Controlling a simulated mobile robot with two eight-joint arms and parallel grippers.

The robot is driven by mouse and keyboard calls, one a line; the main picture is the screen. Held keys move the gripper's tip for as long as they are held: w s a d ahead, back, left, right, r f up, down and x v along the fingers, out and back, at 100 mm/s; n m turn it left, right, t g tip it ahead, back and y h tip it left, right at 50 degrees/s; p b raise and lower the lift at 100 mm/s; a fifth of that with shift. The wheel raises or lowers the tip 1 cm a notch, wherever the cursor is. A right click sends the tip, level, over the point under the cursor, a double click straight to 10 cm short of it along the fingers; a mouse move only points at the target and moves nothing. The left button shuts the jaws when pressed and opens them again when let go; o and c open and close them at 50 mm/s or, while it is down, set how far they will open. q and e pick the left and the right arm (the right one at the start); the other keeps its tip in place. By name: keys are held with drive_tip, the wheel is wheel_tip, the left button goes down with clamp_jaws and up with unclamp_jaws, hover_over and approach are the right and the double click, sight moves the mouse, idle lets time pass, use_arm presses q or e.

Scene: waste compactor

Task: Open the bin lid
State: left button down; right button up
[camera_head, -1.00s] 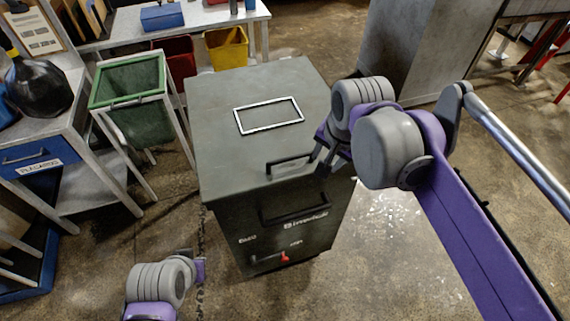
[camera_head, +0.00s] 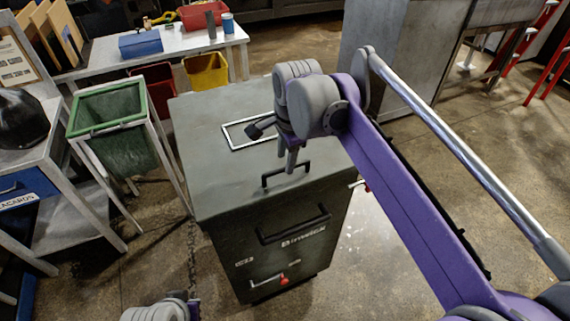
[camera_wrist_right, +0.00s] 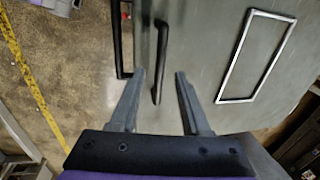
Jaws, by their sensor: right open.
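The bin is a dark grey-green metal box (camera_head: 225,245) standing on the floor in the middle of the head view. Its flat lid (camera_head: 205,180) is down and carries a white rectangular outline. A black lid handle (camera_head: 284,177) rises near the lid's front edge. My right gripper (camera_head: 288,168) is open above the lid, just behind that handle in the head view. In the right wrist view the handle (camera_wrist_right: 160,62) lies between the lines of the two spread fingers (camera_wrist_right: 158,85), with nothing gripped. My left gripper is not clearly visible; only my left wrist shows at the bottom edge.
A second black handle (camera_head: 293,224) is on the bin's front, above a red-tipped lever (camera_head: 283,281). A green open bin (camera_head: 108,108) stands left, beside a workbench. A table (camera_head: 185,42) and a yellow bin (camera_head: 206,73) are behind.

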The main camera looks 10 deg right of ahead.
drive_tip(key=shift+w+f, duration=0.25)
drive_tip(key=shift+f, duration=1)
clamp_jaws()
idle(0.5)
